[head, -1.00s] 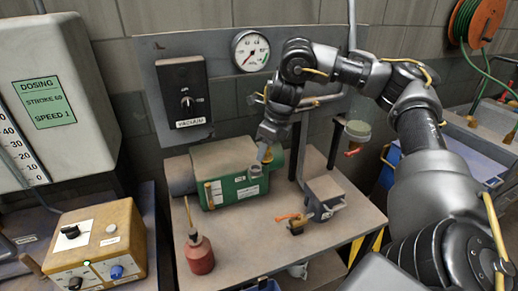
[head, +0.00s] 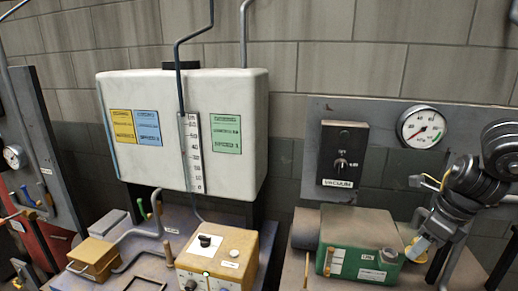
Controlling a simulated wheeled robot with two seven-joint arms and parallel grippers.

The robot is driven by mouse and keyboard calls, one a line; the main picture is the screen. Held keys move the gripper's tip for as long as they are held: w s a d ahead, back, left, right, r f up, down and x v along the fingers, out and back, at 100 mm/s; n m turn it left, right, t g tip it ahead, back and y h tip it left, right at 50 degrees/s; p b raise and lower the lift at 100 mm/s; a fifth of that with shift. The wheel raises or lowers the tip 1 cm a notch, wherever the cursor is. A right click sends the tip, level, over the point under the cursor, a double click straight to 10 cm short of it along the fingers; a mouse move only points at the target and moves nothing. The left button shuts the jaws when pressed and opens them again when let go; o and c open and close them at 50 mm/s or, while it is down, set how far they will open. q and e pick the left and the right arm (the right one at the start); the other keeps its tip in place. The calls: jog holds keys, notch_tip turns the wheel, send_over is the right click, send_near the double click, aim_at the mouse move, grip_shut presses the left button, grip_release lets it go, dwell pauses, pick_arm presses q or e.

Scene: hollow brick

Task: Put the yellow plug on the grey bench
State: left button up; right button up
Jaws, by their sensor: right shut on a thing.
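My right gripper (head: 424,236) is at the right of the head view, pointing down beside the green pump (head: 360,245). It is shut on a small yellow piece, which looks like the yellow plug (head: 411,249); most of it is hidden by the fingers. A grey bench (head: 184,222) with a bluish top stands at the left centre, below the white tank. The gripper is well to the right of it, over another, browner bench (head: 340,284). My left gripper is not in view.
A tan control box (head: 218,258) stands at the grey bench's right side. A tan block (head: 95,258) and bent pipe handles stand on its left. The white tank (head: 240,95) hangs behind. A vacuum switch panel (head: 343,155) and gauge (head: 422,127) are above the pump.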

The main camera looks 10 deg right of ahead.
jog(key=shift+w+a+n+y, duration=0.15)
jog(key=shift+a+n+y, duration=0.15)
jog(key=shift+n, duration=0.8)
jog(key=s+a+f+n+g, duration=0.1)
jog(key=a+f+n+g, duration=0.1)
jog(key=a+f+n, duration=0.3)
jog(key=s+a+f+n+g, duration=0.1)
jog(key=a+f+n+g, duration=0.1)
jog(key=a+f+n, duration=0.4)
jog(key=a+n, duration=0.5)
jog(key=a, duration=0.1)
jog(key=shift+s+a+f+g, duration=0.15)
jog(key=shift+a+f+g, duration=0.05)
jog(key=shift+g, duration=0.1)
jog(key=s+d+x, duration=0.1)
jog(key=d+x, duration=0.2)
jog(key=x, duration=1.1)
jog(key=shift+s+a+f, duration=0.15)
jog(key=shift+s+f, duration=0.1)
jog(key=shift+f, duration=0.2)
